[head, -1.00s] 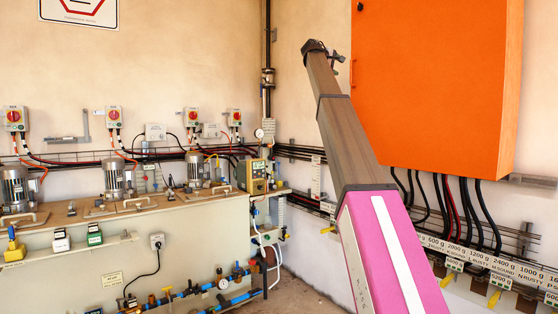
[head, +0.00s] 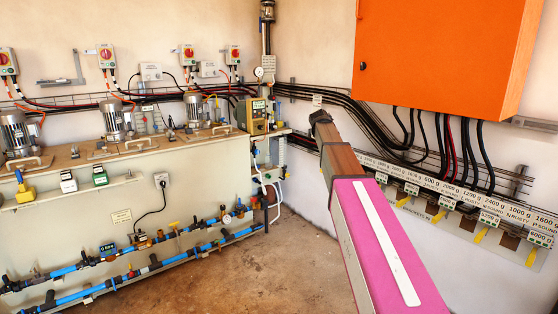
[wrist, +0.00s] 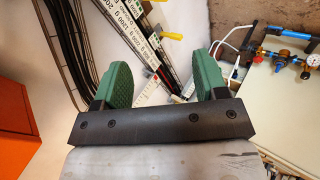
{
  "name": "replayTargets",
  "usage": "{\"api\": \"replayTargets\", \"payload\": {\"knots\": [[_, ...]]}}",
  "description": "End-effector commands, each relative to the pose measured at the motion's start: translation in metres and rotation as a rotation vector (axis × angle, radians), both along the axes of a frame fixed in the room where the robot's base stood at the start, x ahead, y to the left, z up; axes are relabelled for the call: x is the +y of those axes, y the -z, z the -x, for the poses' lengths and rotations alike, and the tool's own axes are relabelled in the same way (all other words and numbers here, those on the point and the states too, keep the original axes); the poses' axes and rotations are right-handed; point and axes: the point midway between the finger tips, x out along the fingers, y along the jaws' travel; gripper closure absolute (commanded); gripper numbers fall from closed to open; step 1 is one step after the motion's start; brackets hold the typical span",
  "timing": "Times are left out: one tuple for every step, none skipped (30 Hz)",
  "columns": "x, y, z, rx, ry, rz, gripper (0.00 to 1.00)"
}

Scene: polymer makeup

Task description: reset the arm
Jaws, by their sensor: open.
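My arm reaches from the lower right of the head view toward the back wall. It has a pink section with a white stripe (head: 385,240) and a brown section (head: 338,150) ending in a dark tip (head: 320,120). The gripper fingers cannot be made out in the head view. In the wrist view, my gripper (wrist: 166,68) shows two green fingers set wide apart. The gripper is open with nothing between the fingers. Behind it appear a labelled rail (wrist: 138,40) and the wall, both apart from the fingers.
An orange cabinet (head: 440,50) hangs on the right wall, with cables below it. A weight-labelled rack (head: 455,195) runs along that wall, close to my arm. A pale bench (head: 80,205) with motors and blue pipes stands left. The floor (head: 270,265) between is clear.

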Motion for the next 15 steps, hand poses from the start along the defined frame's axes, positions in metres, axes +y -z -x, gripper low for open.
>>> {"api": "replayTargets", "payload": {"knots": [[0.001,0.034,0.024,0.022,0.013,-0.032,0.34],[0.002,0.049,0.033,0.033,0.021,-0.053,0.34],[0.004,0.07,0.046,0.048,0.033,-0.079,0.34],[0.005,0.085,0.056,0.059,0.042,-0.099,0.34],[0.006,0.101,0.066,0.07,0.053,-0.119,0.34],[0.008,0.12,0.08,0.086,0.065,-0.144,0.34],[0.009,0.135,0.091,0.098,0.077,-0.163,0.34],[0.01,0.149,0.101,0.109,0.087,-0.183,0.34],[0.012,0.167,0.116,0.124,0.103,-0.207,0.34],[0.013,0.18,0.128,0.136,0.114,-0.227,0.34],[0.014,0.193,0.14,0.149,0.125,-0.245,0.34],[0.016,0.21,0.156,0.165,0.143,-0.27,0.34],[0.018,0.221,0.167,0.177,0.156,-0.288,0.34],[0.019,0.233,0.18,0.19,0.169,-0.307,0.34],[0.021,0.248,0.196,0.206,0.187,-0.33,0.34]]}}
